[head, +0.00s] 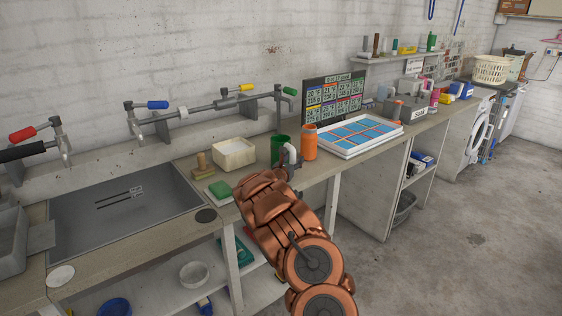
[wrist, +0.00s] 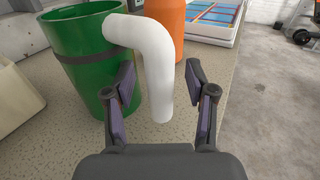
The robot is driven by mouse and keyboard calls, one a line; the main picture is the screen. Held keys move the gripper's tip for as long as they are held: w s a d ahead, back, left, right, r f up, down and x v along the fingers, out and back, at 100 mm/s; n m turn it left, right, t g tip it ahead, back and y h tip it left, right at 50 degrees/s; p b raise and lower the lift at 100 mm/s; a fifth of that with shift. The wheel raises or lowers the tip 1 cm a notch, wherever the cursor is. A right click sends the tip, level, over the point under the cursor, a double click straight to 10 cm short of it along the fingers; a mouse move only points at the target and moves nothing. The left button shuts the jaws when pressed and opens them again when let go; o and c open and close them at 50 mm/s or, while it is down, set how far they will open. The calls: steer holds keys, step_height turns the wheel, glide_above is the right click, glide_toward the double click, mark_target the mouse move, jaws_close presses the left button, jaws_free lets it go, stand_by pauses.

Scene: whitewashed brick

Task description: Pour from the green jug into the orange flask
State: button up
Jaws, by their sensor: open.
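The green jug (head: 280,150) stands upright on the counter in the head view, with a white handle. In the wrist view the green jug (wrist: 88,62) is at the left, and its white handle (wrist: 155,62) curves down between my fingers. My gripper (wrist: 165,100) is open, one finger on each side of the handle, not closed on it. The orange flask (head: 310,142) stands upright just right of the jug. It also shows in the wrist view (wrist: 170,22), behind the handle, partly hidden. The inside of the jug cannot be seen.
A white tray with blue panels (head: 358,136) lies right of the flask. A cream tub (head: 233,154), a green sponge (head: 220,190) and a brush (head: 203,166) are left of the jug. The sink (head: 125,210) is further left. A screen (head: 334,98) stands behind.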

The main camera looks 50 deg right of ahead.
steer(key=shift+c, duration=0.4)
jaws_close()
